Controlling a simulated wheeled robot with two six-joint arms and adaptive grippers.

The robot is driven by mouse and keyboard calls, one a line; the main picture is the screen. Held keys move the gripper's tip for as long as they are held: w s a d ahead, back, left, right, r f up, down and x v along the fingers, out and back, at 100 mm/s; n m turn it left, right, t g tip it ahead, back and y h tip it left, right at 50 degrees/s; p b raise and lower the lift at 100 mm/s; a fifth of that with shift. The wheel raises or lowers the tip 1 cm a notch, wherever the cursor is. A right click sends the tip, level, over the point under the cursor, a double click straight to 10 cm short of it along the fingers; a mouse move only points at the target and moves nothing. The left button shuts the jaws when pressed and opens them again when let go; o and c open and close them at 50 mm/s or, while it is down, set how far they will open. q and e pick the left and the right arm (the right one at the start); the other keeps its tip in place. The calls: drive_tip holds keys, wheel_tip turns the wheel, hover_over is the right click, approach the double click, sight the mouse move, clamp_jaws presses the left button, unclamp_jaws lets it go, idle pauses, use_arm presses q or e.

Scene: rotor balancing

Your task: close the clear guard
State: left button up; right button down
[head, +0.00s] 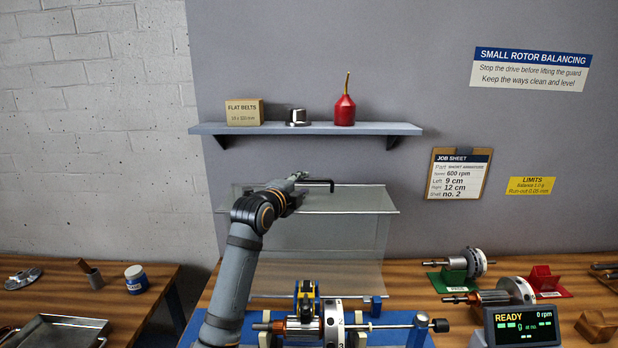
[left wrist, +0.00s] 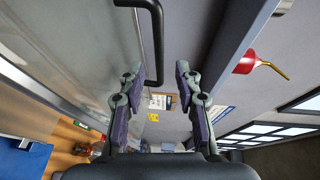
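The clear guard (head: 330,235) stands raised behind the balancing machine, a see-through panel with metal rods along its top and bottom edges. Its black bar handle (head: 320,182) is at the top edge; it also shows in the left wrist view (left wrist: 157,35). My left gripper (head: 298,182) is at the top edge, close to the handle. In the left wrist view its fingers (left wrist: 160,80) are spread apart, with the handle's bent end near the left finger; I cannot tell whether they touch. My right gripper is in neither view.
The rotor (head: 333,322) lies on the blue machine below the guard. A readout (head: 522,326) shows READY and 0 rpm. A shelf (head: 300,128) with a box, a metal cup-like part and a red oil can (head: 344,110) hangs above. Other rotors stand on the right.

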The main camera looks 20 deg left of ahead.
sight(308, 181)
use_arm(q)
drive_tip(key=w, duration=0.2)
drive_tip(key=w+p, duration=0.1)
drive_tip(key=w, duration=0.2)
drive_tip(key=shift+w+d+f, duration=0.3)
drive_tip(key=shift+d+f, duration=0.05)
drive_tip(key=shift+f, duration=0.05)
drive_tip(key=shift+c, duration=0.4)
clamp_jaws()
drive_tip(key=shift+f, duration=0.1)
